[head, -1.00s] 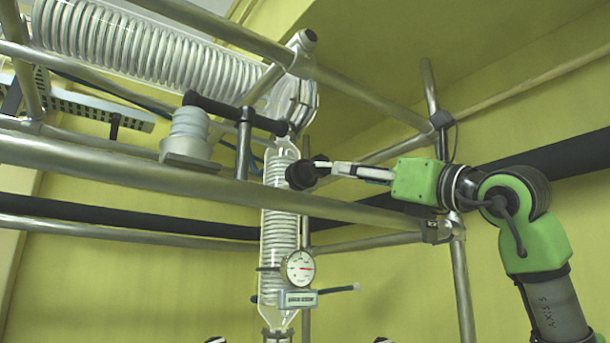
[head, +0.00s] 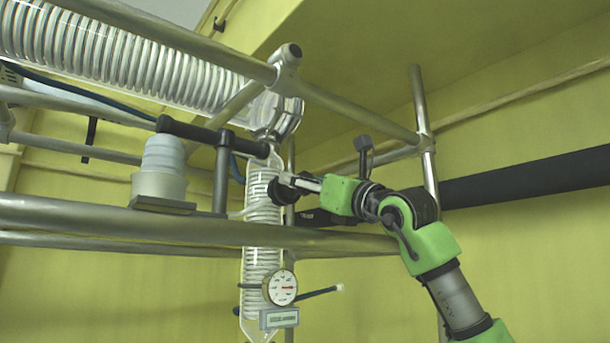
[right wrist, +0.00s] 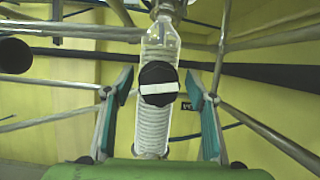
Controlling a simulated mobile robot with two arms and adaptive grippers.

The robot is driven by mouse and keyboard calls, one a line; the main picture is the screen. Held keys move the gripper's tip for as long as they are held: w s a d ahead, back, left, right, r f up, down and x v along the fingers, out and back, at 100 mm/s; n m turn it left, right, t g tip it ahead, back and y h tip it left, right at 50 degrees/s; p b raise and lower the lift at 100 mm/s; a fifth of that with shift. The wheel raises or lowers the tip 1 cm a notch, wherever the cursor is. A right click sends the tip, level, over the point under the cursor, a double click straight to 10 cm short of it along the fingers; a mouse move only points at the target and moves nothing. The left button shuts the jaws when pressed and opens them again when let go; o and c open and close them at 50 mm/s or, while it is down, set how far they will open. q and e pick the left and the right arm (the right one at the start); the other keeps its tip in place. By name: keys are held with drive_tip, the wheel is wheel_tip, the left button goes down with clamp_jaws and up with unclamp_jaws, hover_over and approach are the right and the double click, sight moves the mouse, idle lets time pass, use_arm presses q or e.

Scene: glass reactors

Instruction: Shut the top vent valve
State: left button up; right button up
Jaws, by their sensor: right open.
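The vent valve shows in the right wrist view as a round black knob (right wrist: 158,84) with a white bar lying roughly horizontal across its face. It sits in front of a vertical glass coil column (right wrist: 153,125). In the head view the same black knob (head: 279,191) is beside the upper part of the column (head: 262,215). My right gripper (right wrist: 158,90) is open, its two fingers apart to the left and right of the knob, with gaps on both sides. In the head view my right gripper (head: 303,183) points left at the knob. My left gripper is out of view.
A thick metal rail (head: 110,220) runs across the front of the column. A dial gauge (head: 281,287) is mounted lower on the column. A horizontal glass coil (head: 120,60) lies at upper left. A metal upright (head: 427,150) and a black pipe (head: 530,178) are at the right.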

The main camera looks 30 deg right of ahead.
drive_tip(key=shift+w, duration=0.2)
drive_tip(key=shift+c, duration=0.4)
drive_tip(key=c, duration=1)
drive_tip(key=shift+a+f+m+b, duration=0.1)
drive_tip(key=shift+f+m+b, duration=0.25)
drive_tip(key=shift+b, duration=0.4)
drive_tip(key=shift+c, duration=0.2)
drive_tip(key=shift+r+m+h+b, duration=0.2)
drive_tip(key=shift+m+h+b, duration=0.35)
drive_tip(key=shift+m, duration=0.2)
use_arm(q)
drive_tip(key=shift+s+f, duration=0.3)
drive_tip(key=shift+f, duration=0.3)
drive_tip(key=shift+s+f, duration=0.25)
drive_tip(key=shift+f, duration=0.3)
use_arm(e)
drive_tip(key=shift+r, duration=0.1)
drive_tip(key=o, duration=1.1)
drive_tip(key=shift+s, duration=0.1)
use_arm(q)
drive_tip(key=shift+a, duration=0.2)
